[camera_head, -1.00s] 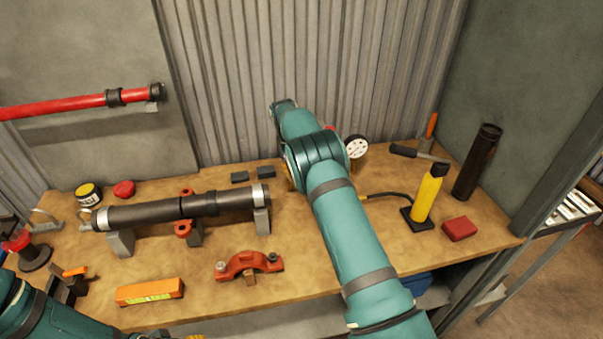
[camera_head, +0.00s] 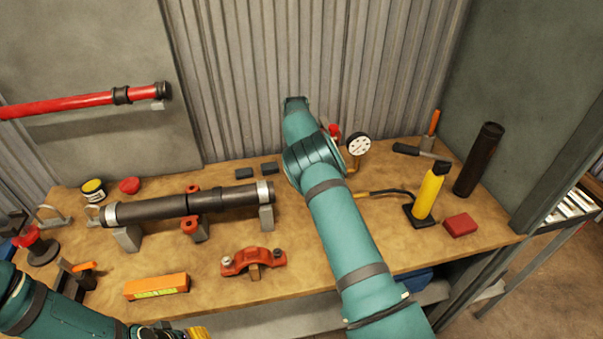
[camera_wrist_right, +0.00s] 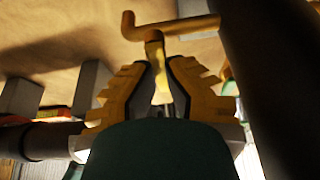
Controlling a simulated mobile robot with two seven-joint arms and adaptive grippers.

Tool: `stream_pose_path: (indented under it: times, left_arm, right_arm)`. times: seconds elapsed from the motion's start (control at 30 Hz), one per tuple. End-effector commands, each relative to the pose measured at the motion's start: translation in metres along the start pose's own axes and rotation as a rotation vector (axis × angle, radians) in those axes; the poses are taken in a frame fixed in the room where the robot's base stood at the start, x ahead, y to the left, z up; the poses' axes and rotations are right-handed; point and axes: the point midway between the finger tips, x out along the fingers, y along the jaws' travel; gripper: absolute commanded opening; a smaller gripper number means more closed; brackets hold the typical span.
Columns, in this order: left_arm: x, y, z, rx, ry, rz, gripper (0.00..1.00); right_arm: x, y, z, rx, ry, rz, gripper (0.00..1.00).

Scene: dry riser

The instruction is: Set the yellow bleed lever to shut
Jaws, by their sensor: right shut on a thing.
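The yellow bleed lever (camera_wrist_right: 154,48) shows in the right wrist view between the yellow-padded fingers of my right gripper (camera_wrist_right: 160,72). The gripper is shut on it. A yellow bent bar (camera_wrist_right: 180,29) crosses just beyond the fingertips; I cannot tell how it joins the lever. In the head view my right arm hides the lever and the right gripper. A white dial gauge (camera_head: 358,144) and a bit of red part show just right of that arm. My left gripper (camera_head: 198,333) is only partly in view at the bottom edge, and its jaws cannot be made out.
A dark pipe (camera_head: 158,209) rests on grey blocks at the left of the wooden bench. A red-orange coupling (camera_head: 254,260) and an orange box (camera_head: 156,287) lie in front. A yellow bottle (camera_head: 428,192), red block (camera_head: 460,225) and dark cylinder (camera_head: 478,160) stand right.

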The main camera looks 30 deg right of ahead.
Motion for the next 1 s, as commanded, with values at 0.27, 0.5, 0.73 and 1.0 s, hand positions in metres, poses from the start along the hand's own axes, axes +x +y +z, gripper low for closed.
stream_pose_path:
  times: [0.27,0.5,0.73,1.0]
  left_arm:
    - [0.001,0.000,0.000,0.000,0.000,0.000,0.46]
    - [0.000,0.000,0.000,0.000,0.000,0.000,0.46]
    - [0.000,0.000,0.000,0.000,0.000,0.000,0.46]
    - [0.000,0.000,0.000,0.000,0.000,0.000,0.46]
  right_arm:
    - [0.007,0.000,-0.001,0.002,0.016,0.001,0.16]
    - [0.004,0.000,0.000,0.000,0.008,0.000,0.46]
    - [-0.002,0.000,-0.002,0.000,0.003,0.000,0.46]
    - [-0.042,0.000,-0.018,-0.001,0.000,0.000,0.46]
